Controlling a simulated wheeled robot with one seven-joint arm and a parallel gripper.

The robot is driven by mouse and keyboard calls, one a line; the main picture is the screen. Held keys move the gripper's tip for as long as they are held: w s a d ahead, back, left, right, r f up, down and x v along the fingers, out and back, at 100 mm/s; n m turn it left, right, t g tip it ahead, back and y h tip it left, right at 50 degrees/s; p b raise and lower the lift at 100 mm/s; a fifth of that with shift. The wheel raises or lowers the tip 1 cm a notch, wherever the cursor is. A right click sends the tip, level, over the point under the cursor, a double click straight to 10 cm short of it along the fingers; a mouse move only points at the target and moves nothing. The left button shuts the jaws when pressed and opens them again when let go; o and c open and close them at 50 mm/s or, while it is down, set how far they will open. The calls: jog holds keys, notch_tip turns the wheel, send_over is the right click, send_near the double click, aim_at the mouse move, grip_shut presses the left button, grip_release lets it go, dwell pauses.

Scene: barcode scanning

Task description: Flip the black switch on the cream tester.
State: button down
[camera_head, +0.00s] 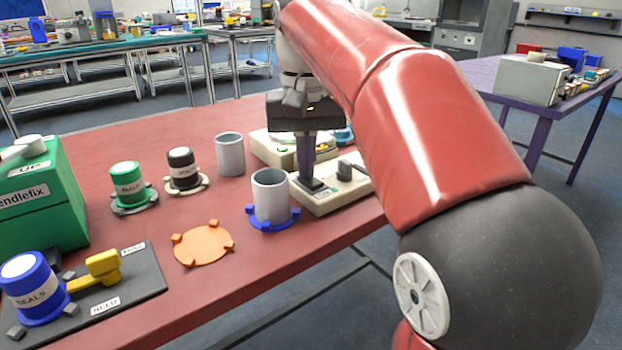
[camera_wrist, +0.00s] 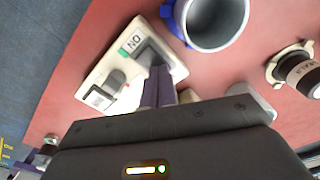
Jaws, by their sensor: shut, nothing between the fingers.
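The cream tester (camera_head: 328,200) lies on the red table under my arm. It also shows in the wrist view (camera_wrist: 98,75), with a label reading "ON" beside a green patch. Its black switch (camera_head: 314,187) is near the left end, and in the wrist view the switch (camera_wrist: 146,52) is partly hidden by my fingers. My gripper (camera_head: 306,178) points down with its purple fingers shut and empty, the tips at the switch. The wrist view also shows the fingers (camera_wrist: 157,82) there. I cannot tell whether they touch it or which way it is tilted.
A grey cup in a blue ring (camera_head: 270,198) stands close left of the tester. Another cream device (camera_head: 268,150) sits behind it.

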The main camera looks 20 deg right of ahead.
notch_tip(320, 180, up, 5)
jog(key=p, duration=0.5)
jog(key=shift+f, duration=0.15)
jog(key=shift+r, duration=1.1)
